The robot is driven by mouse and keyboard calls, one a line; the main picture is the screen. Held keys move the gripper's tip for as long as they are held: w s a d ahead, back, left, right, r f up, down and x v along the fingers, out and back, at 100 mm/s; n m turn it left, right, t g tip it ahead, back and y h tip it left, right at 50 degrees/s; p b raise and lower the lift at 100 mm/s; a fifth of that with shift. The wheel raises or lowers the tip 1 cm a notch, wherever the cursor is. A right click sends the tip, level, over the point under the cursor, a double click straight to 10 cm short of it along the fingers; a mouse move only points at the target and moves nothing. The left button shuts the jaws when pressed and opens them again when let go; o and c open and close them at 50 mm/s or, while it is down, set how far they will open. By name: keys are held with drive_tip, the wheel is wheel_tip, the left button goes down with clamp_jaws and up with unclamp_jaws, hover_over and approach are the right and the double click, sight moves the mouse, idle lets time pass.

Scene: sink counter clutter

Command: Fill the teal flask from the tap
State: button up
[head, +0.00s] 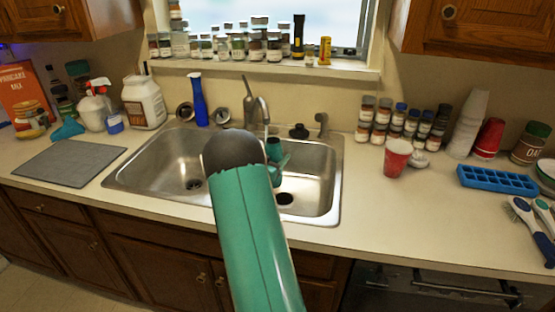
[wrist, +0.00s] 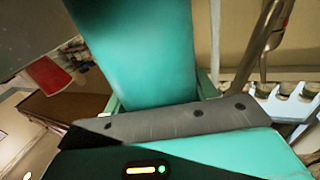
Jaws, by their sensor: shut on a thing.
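The teal flask (wrist: 135,50) fills the upper middle of the wrist view, between the green fingers of my gripper (wrist: 160,96). My gripper is shut on it. In the head view a small part of the flask (head: 273,149) shows past my arm, over the right basin and close to the tap. My gripper (head: 279,166) is partly hidden there by my own arm. The tap (head: 257,105) rises behind the sink; its metal neck also shows in the wrist view (wrist: 262,45), right of the flask.
The double sink (head: 150,170) has a divider mostly hidden by my arm. A blue bottle (head: 198,100) stands left of the tap. A red cup (head: 397,158), several spice jars (head: 383,122) and a blue ice tray (head: 497,180) stand right.

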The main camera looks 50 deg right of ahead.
drive_tip(key=w+d+f, duration=0.2)
drive_tip(key=w+d, duration=0.5)
drive_tip(key=w, duration=0.1)
drive_tip(key=shift+w+f, duration=0.2)
drive_tip(key=shift+f, duration=0.2)
idle(0.3)
idle(1.3)
drive_tip(key=shift+s+a, duration=1.7)
drive_tip(key=shift+s, duration=0.3)
drive_tip(key=shift+r, duration=0.1)
drive_tip(key=r, duration=0.1)
drive_tip(key=s+a+r, duration=0.1)
drive_tip(key=r, duration=0.1)
drive_tip(key=s+a+r, duration=0.1)
drive_tip(key=shift+s+r, duration=0.15)
drive_tip(key=shift+r, duration=0.25)
